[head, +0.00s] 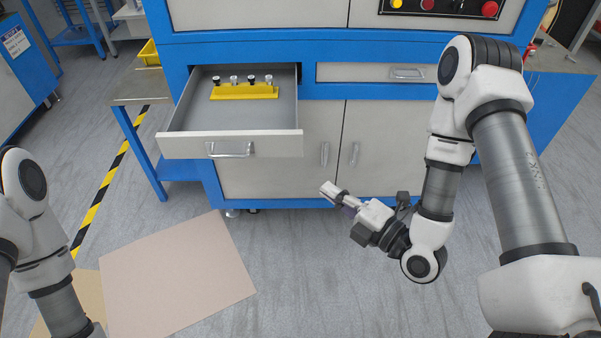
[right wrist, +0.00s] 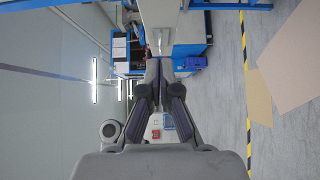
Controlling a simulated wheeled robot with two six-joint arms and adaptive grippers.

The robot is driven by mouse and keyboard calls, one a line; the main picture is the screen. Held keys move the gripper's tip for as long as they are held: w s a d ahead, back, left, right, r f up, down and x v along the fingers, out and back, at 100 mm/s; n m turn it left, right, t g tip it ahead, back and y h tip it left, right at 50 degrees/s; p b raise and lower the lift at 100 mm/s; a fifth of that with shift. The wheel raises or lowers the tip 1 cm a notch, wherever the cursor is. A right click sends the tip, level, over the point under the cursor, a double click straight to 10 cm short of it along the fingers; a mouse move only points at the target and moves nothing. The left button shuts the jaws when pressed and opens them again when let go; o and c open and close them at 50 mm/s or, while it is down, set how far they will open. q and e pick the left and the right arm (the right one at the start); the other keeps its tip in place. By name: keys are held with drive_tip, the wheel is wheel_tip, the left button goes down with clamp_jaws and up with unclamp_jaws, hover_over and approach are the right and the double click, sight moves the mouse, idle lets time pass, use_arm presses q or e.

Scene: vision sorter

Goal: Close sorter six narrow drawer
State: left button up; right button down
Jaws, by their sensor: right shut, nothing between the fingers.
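A grey drawer (head: 238,146) in the blue machine stands pulled out at the left of the head view. Its front carries a metal handle (head: 230,149). Inside lies a yellow holder (head: 244,92) with several small black and light pegs. My right gripper (head: 329,190) is shut and empty, in front of the lower doors, to the right of the drawer and below its front in the picture, apart from it. Its fingers also show together in the right wrist view (right wrist: 157,75). My left arm shows at the lower left; its gripper is out of the picture.
A second drawer (head: 375,73), to the right, is shut. Below are two cabinet doors (head: 380,150) with upright handles. A side table (head: 150,88) stands left of the machine.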

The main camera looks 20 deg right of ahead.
sight(286, 146)
drive_tip(key=b+x, duration=0.2)
drive_tip(key=x, duration=0.2)
drive_tip(key=d+b+x, duration=0.1)
drive_tip(key=b+x, duration=0.1)
drive_tip(key=x, duration=0.2)
drive_tip(key=w+d+b+x, duration=0.1)
drive_tip(key=b+x, duration=0.1)
drive_tip(key=x, duration=0.2)
drive_tip(key=shift+w+d, duration=0.1)
drive_tip(key=shift+w, duration=0.45)
drive_tip(key=shift+w+b, duration=0.1)
drive_tip(key=shift+b, duration=0.2)
